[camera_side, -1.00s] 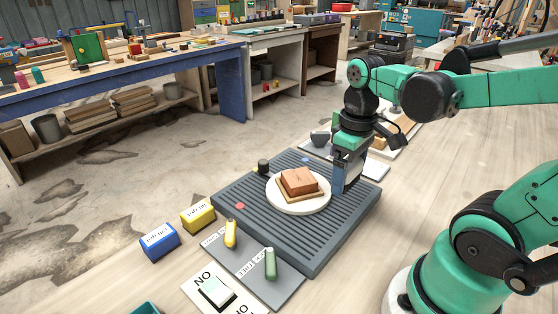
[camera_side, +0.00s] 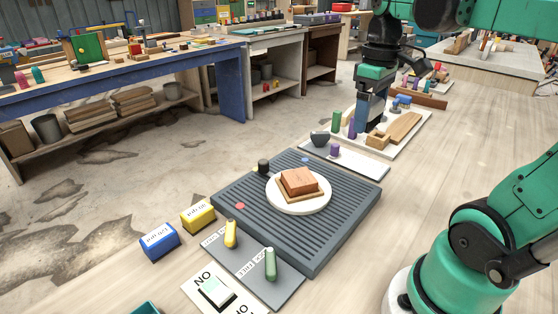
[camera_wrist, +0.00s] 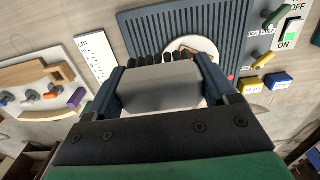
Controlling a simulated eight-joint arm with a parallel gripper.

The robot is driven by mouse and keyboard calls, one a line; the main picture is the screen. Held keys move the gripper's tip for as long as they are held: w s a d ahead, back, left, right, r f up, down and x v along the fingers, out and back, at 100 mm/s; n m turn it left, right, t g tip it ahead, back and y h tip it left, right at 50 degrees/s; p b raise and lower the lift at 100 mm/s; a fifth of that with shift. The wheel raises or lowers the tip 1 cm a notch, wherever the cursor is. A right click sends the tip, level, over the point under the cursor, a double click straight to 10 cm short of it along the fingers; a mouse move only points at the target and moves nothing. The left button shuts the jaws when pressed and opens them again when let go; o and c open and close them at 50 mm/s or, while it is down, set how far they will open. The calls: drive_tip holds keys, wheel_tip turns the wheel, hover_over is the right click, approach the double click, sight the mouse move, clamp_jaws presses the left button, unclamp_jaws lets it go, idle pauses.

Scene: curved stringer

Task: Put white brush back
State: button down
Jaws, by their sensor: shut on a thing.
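My gripper (camera_wrist: 160,84) is shut on the brush (camera_wrist: 158,92), a pale grey-white block with dark bristles along its far edge in the wrist view. In the side view my gripper (camera_side: 370,106) hangs over or just behind the pale tray (camera_side: 402,142) at the back right. The brush cannot be made out there. I cannot tell the brush's exact height above the surface.
A ribbed grey platform (camera_side: 339,232) bears a white round plate (camera_side: 283,206) with a wooden block (camera_side: 298,181). Green and purple pegs and wooden pieces stand near the tray.

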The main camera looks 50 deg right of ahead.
sight(381, 99)
drive_tip(key=shift+s+d+r, duration=0.2)
drive_tip(key=shift+d+r, duration=0.25)
drive_tip(key=shift+r, duration=0.15)
drive_tip(key=shift+s+d+r, duration=0.15)
drive_tip(key=shift+d+r, duration=0.25)
drive_tip(key=shift+r, duration=0.2)
drive_tip(key=shift+d+f, duration=0.15)
drive_tip(key=shift+f, duration=0.1)
wheel_tip(381, 99, down, 19)
drive_tip(key=shift+f, duration=0.1)
unclamp_jaws()
